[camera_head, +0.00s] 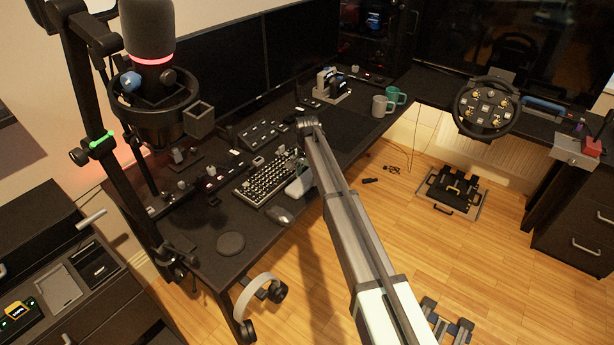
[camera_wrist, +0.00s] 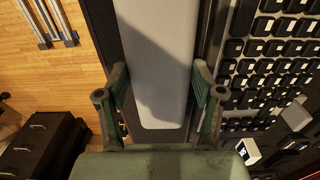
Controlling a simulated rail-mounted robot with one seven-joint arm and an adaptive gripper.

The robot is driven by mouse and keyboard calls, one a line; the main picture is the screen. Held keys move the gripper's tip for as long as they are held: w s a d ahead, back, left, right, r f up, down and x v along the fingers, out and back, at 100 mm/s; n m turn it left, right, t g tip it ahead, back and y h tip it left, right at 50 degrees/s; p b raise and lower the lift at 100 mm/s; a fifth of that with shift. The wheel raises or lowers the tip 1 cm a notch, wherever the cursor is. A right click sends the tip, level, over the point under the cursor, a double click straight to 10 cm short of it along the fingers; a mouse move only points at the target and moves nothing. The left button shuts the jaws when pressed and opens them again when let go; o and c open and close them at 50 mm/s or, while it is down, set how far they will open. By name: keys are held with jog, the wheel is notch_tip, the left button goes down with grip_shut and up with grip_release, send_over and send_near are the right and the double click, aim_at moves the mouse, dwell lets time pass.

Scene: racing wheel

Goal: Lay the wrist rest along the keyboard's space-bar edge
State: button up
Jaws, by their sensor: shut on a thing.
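The wrist rest (camera_wrist: 155,60) is a long, pale grey pad with rounded corners. My gripper (camera_wrist: 160,104) is shut on it, one finger at each long side. The keyboard (camera_wrist: 268,65) is dark with small light key marks and lies to the right of the rest in the wrist view. The rest runs roughly parallel to the keyboard's edge, with a narrow dark strip between them. In the head view, the rest (camera_head: 299,184) shows beside the near edge of the keyboard (camera_head: 266,184), partly hidden by my arm. I cannot tell whether it touches the desk.
A mouse (camera_head: 281,216) and a round dark pad (camera_head: 231,243) lie on the desk left of the rest. A microphone on a boom arm (camera_head: 149,38) rises at the left. The desk's front edge is close to the rest.

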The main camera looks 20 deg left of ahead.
jog(key=shift+f, duration=0.15)
jog(key=o, duration=1.4)
